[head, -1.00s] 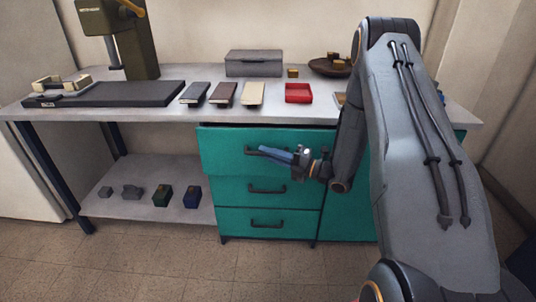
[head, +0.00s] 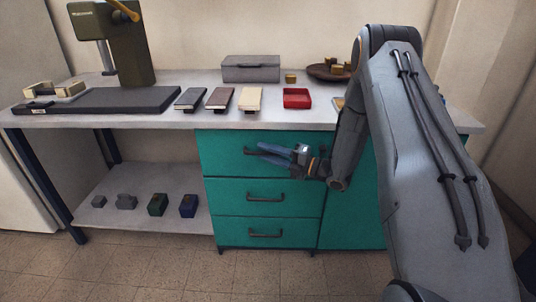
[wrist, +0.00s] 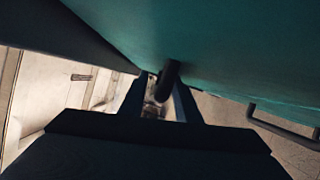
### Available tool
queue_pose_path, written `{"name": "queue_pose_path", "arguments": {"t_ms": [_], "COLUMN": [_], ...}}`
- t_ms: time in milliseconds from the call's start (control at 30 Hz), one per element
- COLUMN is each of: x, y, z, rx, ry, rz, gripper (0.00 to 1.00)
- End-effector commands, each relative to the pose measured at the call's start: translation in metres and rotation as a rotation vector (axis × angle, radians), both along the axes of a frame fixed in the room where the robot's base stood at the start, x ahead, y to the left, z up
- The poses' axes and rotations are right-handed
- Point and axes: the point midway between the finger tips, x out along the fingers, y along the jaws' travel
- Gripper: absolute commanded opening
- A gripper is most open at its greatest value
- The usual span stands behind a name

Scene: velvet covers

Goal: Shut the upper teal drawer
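The upper teal drawer (head: 226,150) is the top one of three in the teal cabinet under the bench. Its front looks flush with the fronts below, with no clear gap under the benchtop. My gripper (head: 258,152) is at its dark bar handle (head: 248,151), with the blue fingers spread slightly apart. In the wrist view the handle (wrist: 168,75) shows between the two fingers (wrist: 160,88), and a gap shows beside it. The drawer front (wrist: 230,45) fills the upper part of that view. The fingers hide part of the handle in the head view.
The middle drawer (head: 225,197) and lower drawer (head: 230,232) look shut. A red tray (head: 296,104), several small flat items and a grey box (head: 250,75) lie on the benchtop (head: 180,117). Small blocks sit on the low shelf (head: 130,218). The floor in front is clear.

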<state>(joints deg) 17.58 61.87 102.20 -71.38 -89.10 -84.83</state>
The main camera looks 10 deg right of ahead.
Motion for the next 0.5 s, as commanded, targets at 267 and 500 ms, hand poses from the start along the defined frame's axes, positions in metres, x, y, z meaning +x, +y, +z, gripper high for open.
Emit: {"name": "queue_pose_path", "arguments": {"t_ms": [267, 500], "x": [-0.004, -0.025], "y": [-0.005, -0.036], "z": [-0.001, -0.003], "rx": [0.0, 0.002], "ry": [0.001, 0.002], "rz": [0.001, -0.002], "gripper": [0.3, 0.3]}}
